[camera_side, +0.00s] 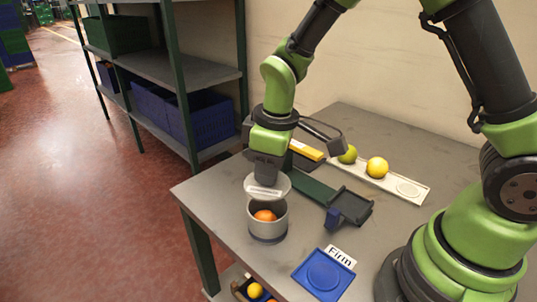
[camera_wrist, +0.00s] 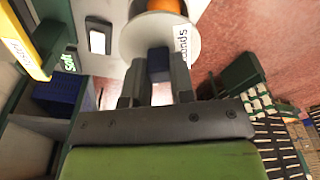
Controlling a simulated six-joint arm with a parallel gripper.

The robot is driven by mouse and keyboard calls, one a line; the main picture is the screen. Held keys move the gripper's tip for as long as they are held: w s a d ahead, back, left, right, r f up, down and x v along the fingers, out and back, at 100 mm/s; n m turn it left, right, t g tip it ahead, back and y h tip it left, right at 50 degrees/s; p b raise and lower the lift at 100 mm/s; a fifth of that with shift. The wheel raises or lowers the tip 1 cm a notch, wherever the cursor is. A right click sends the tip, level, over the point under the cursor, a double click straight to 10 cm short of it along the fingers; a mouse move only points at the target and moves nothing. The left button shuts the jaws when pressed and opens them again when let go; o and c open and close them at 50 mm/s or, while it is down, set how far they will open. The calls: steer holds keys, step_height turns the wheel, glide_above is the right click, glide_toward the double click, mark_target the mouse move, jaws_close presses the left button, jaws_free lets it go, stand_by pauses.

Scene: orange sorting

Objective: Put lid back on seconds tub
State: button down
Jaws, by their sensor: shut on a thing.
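The seconds tub (camera_side: 268,232) is a pale grey round pot with a dark blue base, upright near the table's left front edge. An orange (camera_side: 265,215) shows inside it. The pale round lid (camera_side: 282,185) with a white label strip is tilted over the tub's back rim; I cannot tell whether they touch. My gripper (camera_side: 267,178) is over the tub and shut on the lid. In the wrist view, my fingers (camera_wrist: 157,75) close on a blue knob (camera_wrist: 158,63) at the pale lid, and part of the orange (camera_wrist: 165,5) shows at the top edge.
Behind, a pale rack (camera_side: 408,188) holds a yellow fruit (camera_side: 377,167) and a green one (camera_side: 348,154). Shelving stands at the left.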

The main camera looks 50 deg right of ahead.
mark_target(269, 190)
steer(key=shift+f, duration=2.4)
steer(key=shift+f, duration=0.15)
stand_by(0.4)
steer(key=shift+c, duration=2.1)
jaws_free()
steer(key=shift+r, duration=3.5)
jaws_close()
